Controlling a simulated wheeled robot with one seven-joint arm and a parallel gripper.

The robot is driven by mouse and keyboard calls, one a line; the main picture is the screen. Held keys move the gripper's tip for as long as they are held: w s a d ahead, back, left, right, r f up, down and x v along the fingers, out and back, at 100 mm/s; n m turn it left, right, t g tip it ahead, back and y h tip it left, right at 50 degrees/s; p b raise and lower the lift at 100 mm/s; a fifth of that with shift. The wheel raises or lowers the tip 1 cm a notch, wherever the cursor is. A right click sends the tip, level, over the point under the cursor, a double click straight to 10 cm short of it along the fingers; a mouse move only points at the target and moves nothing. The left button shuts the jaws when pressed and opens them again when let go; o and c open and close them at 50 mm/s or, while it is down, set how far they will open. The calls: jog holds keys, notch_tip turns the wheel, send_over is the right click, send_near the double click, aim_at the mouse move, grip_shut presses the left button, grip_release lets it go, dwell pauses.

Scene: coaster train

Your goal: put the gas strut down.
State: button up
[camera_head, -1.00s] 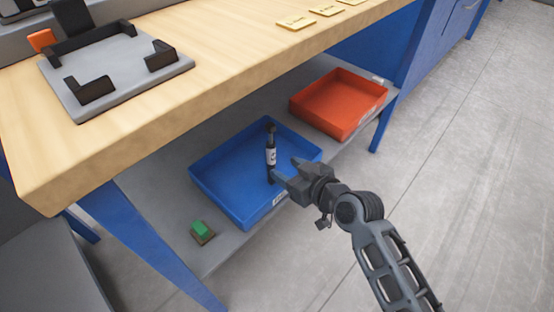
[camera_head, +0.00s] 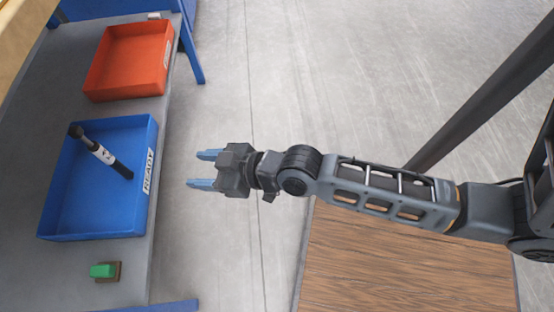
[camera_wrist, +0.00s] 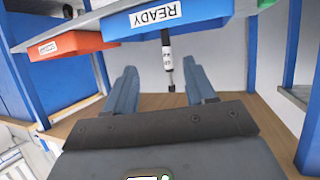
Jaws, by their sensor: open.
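The gas strut (camera_head: 103,154), black with a white labelled section, is in the blue tray (camera_head: 95,222). It slants from the tray's upper left toward its right wall; whether it lies flat or is propped up is unclear. My gripper (camera_head: 201,169) is open and empty, out over the floor to the right of the tray, clear of its READY-labelled wall. In the wrist view, the strut (camera_wrist: 168,60) shows between the spread fingers but beyond them, next to the READY label of the blue tray (camera_wrist: 115,27).
An orange-red tray (camera_head: 128,62) stands beyond the blue one on the grey shelf (camera_head: 65,275). A green button (camera_head: 103,271) on a brown base is near the shelf's front edge. Blue table legs stand at the shelf ends. The grey floor (camera_head: 330,70) is open.

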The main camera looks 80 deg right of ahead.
jog(key=s+a+r, duration=0.1)
jog(key=s+r, duration=0.6)
jog(key=s, duration=0.3)
jog(key=s+a+r+t, duration=0.1)
jog(key=s+r, duration=0.6)
jog(key=s, duration=0.3)
jog(key=shift+a, duration=0.2)
